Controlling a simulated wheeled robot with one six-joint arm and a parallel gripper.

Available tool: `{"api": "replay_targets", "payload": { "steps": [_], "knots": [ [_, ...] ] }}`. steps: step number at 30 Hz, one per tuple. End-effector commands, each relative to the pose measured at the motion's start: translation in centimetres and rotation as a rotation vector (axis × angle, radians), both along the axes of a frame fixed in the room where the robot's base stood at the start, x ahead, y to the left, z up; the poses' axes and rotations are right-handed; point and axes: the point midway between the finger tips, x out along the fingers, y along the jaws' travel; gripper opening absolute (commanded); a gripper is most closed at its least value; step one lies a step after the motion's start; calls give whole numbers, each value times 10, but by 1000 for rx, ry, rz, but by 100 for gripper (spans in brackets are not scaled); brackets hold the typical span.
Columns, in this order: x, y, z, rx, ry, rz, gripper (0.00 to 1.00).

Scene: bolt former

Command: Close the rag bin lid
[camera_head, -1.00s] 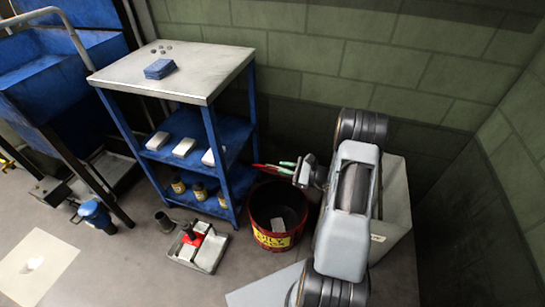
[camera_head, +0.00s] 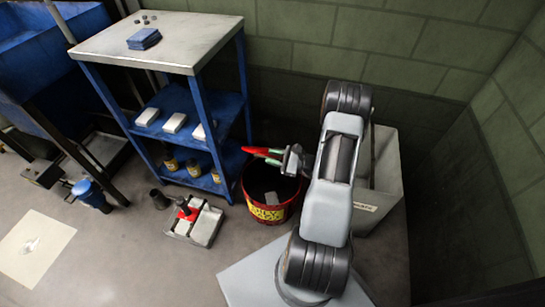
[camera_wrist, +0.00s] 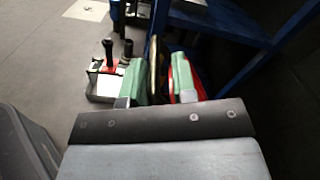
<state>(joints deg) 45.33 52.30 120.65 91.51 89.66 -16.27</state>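The rag bin (camera_head: 268,213) is a red round bin with a yellow label, standing on the floor right of the blue shelf. Its top is open and a grey piece shows inside. The red lid (camera_head: 260,151) appears raised at the back of the bin, seen nearly edge-on. My gripper (camera_head: 272,156) is above the bin's rear with its green fingers beside the lid. In the wrist view, the fingers of my gripper (camera_wrist: 157,82) are apart, with a thin brownish edge between them and red behind the right finger. Contact cannot be made out.
A blue shelf (camera_head: 188,60) with a pale top stands close left of the bin. A grey tray (camera_head: 195,222) with a red item lies on the floor in front. A pale open container (camera_head: 382,180) stands right, behind my arm. The floor at front left is mostly clear.

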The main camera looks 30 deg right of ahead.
Motion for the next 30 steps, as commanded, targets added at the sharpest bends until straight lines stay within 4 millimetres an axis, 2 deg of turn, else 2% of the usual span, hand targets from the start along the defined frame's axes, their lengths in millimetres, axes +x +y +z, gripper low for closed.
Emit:
{"api": "replay_targets", "payload": {
  "steps": [1,4,14,17,30],
  "knots": [
    [0,0,0,-1,-2,-1,29],
    [1,1,0,-1,-3,3,38],
    [-3,-3,2,-2,-6,3,38],
    [-12,-12,3,-2,-5,-1,38],
    [-75,-71,2,-2,-4,-1,38]
  ]
}}
